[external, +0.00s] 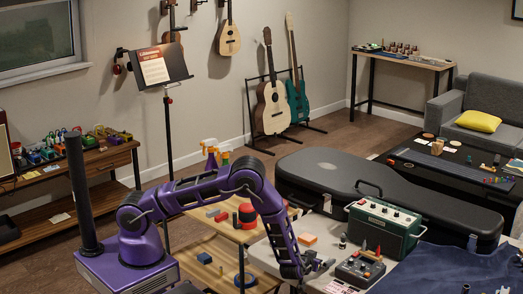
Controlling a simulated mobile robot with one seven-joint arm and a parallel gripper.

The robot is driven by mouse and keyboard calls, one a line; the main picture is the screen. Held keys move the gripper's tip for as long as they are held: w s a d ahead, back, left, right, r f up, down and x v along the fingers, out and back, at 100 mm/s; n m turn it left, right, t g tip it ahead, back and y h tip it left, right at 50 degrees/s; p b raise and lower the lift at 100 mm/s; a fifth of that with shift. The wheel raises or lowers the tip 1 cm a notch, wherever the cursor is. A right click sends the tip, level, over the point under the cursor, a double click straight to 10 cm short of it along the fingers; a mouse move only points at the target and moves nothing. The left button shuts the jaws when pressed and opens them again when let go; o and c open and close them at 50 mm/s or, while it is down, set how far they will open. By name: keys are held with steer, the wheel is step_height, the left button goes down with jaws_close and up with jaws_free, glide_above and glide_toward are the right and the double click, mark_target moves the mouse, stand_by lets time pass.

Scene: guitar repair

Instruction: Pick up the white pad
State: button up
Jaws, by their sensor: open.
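My gripper (320,267) is at the end of my purple arm, low over the light worktop (268,256) in the external view. Its jaws are open and look empty, though they are small and dark here. I cannot pick out the white pad with certainty. A small pale flat piece with dark marks (340,287) lies on the worktop just below my gripper, at the picture's bottom edge. Another small whitish item (503,290) lies near the bottom right corner, on or beside a dark blue cloth (450,268).
A pedal box with knobs (360,269) stands close right of my gripper. A green amplifier (384,229) and a large black guitar case (375,190) stand behind. An orange block (308,240) and a small dark bottle (342,241) are nearby. A wooden shelf unit (215,250) stands left of the worktop.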

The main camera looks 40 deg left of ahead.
steer(key=c, duration=1.2)
